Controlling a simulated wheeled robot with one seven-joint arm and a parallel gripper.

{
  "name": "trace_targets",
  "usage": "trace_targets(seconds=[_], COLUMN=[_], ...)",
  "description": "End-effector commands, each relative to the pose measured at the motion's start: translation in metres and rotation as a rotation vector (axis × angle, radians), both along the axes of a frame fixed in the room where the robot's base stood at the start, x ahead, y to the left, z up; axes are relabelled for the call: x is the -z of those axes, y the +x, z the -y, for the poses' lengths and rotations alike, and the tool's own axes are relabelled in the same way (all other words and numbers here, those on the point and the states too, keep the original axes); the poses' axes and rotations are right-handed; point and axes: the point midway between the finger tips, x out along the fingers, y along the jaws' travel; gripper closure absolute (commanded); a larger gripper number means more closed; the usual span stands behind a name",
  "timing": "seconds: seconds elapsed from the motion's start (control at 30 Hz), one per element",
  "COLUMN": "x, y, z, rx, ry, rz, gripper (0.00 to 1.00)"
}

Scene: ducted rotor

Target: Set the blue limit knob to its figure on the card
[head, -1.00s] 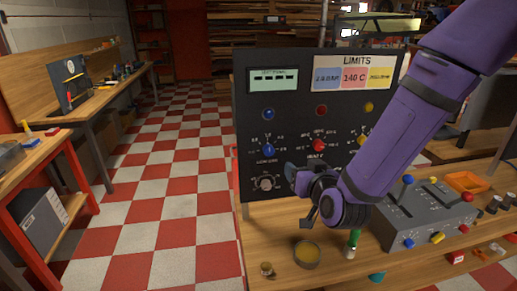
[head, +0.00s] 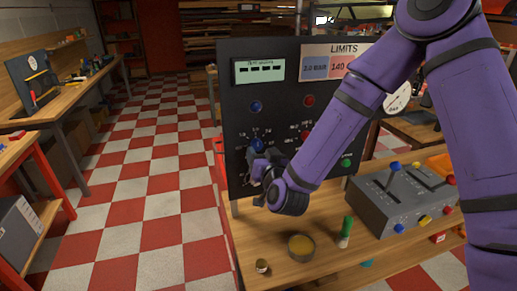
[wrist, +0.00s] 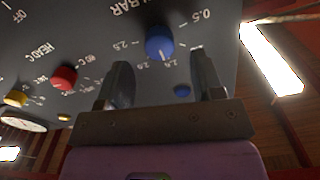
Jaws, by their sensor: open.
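The blue limit knob (head: 257,145) sits on the dark upright panel (head: 235,125), ringed by a printed scale. In the wrist view, where the lettering is turned over, the blue knob (wrist: 160,42) shows a white pointer mark on the edge facing my gripper. The limits card (head: 314,67) at the panel top has a blue field that appears to read 2.0 BAR. My gripper (wrist: 165,72) is open, its fingers spread either side of the knob's line and short of it. In the head view my gripper (head: 258,165) is just below the knob, partly hiding the panel.
A red knob (wrist: 64,78) and a yellow knob (wrist: 16,97) stand along the panel. A blue lamp (wrist: 182,91) shows between the fingers. A grey control box (head: 385,205), a green-topped bottle (head: 346,230) and a round tin (head: 301,246) are on the bench.

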Motion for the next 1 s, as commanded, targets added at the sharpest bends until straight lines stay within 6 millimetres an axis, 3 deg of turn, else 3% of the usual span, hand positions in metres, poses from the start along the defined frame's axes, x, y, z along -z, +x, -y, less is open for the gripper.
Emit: trace_targets(seconds=[0.23,0.63,0.83,1.0], x=[0.0,0.0,0.0,0.0], y=[0.028,0.034,0.034,0.034], z=[-0.008,-0.01,-0.01,-0.01], rx=[0.001,0.0,0.0,0.0], ry=[0.001,0.0,0.0,0.003], rz=[0.0,-0.001,0.0,-0.001], gripper=[0.39,0.39,0.85,0.88])
